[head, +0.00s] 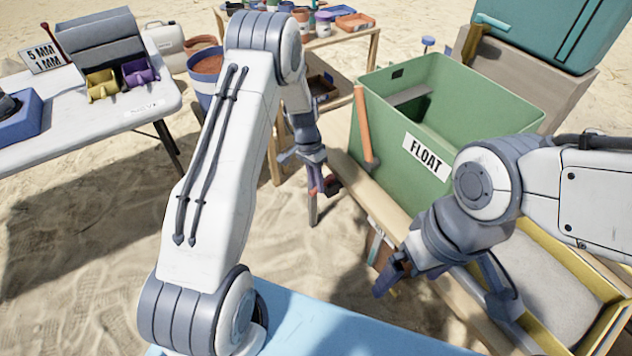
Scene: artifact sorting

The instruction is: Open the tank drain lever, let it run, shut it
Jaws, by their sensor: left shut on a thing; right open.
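The green tank (458,100), labelled FLOAT, stands on a wooden bench at the centre right. My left gripper (322,188) is low beside the tank's left end, shut on a small dark red part (333,184). That part looks like the drain lever's handle, but its joint to the tank and its angle are unclear. No running water can be made out. My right gripper (445,292) is open and empty, in front of the tank and above the bench's near edge. The tank's floor and any water level are hidden.
A yellow-edged tray (606,318) of grey material lies under my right arm. A white table (60,140) with scoops is at left, a blue bucket (205,92) behind my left arm.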

